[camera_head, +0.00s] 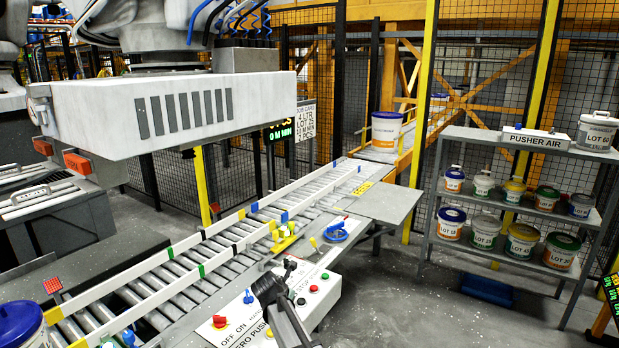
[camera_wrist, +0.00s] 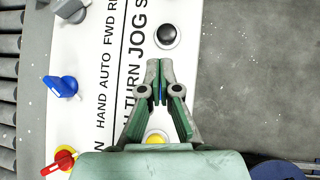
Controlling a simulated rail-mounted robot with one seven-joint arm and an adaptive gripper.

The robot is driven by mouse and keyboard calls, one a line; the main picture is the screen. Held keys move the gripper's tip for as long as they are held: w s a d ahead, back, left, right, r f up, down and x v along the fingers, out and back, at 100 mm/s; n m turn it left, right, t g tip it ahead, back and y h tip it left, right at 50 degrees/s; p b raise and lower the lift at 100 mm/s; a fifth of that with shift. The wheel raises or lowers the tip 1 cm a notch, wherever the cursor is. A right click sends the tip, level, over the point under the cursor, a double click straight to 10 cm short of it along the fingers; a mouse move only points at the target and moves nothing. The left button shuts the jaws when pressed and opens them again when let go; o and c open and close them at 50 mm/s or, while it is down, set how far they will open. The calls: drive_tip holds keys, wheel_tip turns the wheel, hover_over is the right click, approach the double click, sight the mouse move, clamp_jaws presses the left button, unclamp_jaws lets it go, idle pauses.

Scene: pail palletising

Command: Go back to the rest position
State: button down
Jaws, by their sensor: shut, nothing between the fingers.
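My gripper (camera_wrist: 157,85) is shut and empty in the wrist view, its fingertips together over a white control panel (camera_wrist: 113,103). A black button (camera_wrist: 167,36) sits just beyond the fingertips, beside the printed word JOG. A yellow button (camera_wrist: 156,138) shows between the finger linkages. Whether the fingertips touch the panel I cannot tell. In the head view my dark arm end reaches in from the bottom over the panel (camera_head: 318,305), and the fingers are small and hard to make out there.
Blue (camera_wrist: 62,86) and red (camera_wrist: 62,160) switches stand left of my gripper. A roller conveyor (camera_head: 190,265) runs behind the panel, with a white pail (camera_head: 386,132) at its far end. A shelf (camera_head: 500,217) of pails stands right. A large white machine head (camera_head: 170,110) hangs upper left.

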drive_tip(key=s+d+f+m+g, duration=0.2)
drive_tip(key=s+d+f+m, duration=0.3)
drive_tip(key=s+d+m, duration=0.25)
drive_tip(key=s+d+f+m+g+y, duration=0.1)
drive_tip(key=s+d+f+m+g, duration=0.1)
drive_tip(key=s+d+f+m, duration=0.5)
drive_tip(key=s+d+f+m+g, duration=0.25)
drive_tip(key=s+d+m, duration=0.35)
drive_tip(key=s+m, duration=0.3)
drive_tip(key=s+d+f+m+g, duration=0.1)
drive_tip(key=s+f+m+g, duration=0.1)
drive_tip(key=s+f, duration=0.5)
drive_tip(key=s+d+f+m+g+y, duration=0.1)
drive_tip(key=s+f, duration=0.6)
drive_tip(key=s, duration=1.2)
drive_tip(key=s+d+f+m+g, duration=0.1)
drive_tip(key=s+f+m+g, duration=0.3)
drive_tip(key=s, duration=0.9)
wheel_tip(320, 180, down, 3)
drive_tip(key=shift+s+f+g+y, duration=0.15)
drive_tip(key=shift+g+y, duration=0.25)
drive_tip(key=shift+g, duration=0.25)
